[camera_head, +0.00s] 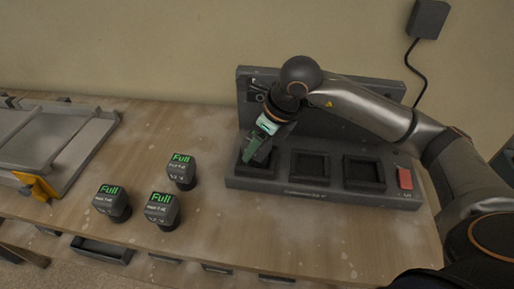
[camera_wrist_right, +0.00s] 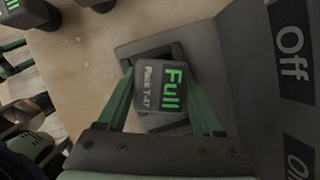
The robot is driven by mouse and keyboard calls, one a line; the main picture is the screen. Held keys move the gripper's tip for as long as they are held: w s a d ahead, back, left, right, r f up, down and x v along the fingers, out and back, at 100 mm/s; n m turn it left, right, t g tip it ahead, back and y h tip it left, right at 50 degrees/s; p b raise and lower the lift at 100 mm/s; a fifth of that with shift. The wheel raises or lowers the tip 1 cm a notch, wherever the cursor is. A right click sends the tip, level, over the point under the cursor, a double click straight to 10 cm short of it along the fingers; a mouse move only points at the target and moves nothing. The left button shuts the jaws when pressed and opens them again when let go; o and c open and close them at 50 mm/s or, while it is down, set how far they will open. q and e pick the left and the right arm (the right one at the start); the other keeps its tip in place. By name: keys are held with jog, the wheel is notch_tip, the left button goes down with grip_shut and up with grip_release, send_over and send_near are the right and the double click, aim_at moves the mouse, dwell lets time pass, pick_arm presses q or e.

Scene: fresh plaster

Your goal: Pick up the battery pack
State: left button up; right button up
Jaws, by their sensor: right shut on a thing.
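My right gripper (camera_head: 258,146) is over the left bay of the dark charging station (camera_head: 290,186). In the right wrist view its green fingers (camera_wrist_right: 165,110) are shut on a dark battery pack (camera_wrist_right: 158,78) labelled "Full" and "Pack T-47". The pack is in or just above the square bay; I cannot tell whether it is lifted. In the head view the gripper hides this pack. Three other packs marked "Full" stand on the bench: one at the back (camera_head: 182,170), one at the left (camera_head: 112,201) and one at the front (camera_head: 162,209). My left gripper is not in view.
The station's middle bay (camera_head: 311,153) and right bay (camera_head: 364,188) look empty. A red switch (camera_head: 405,178) is at its right end. A grey tray-like fixture with a yellow part (camera_head: 36,186) is at the far left. The wooden bench (camera_head: 250,235) is clear in front.

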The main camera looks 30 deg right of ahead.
jog(key=shift+r, duration=0.1)
grip_shut()
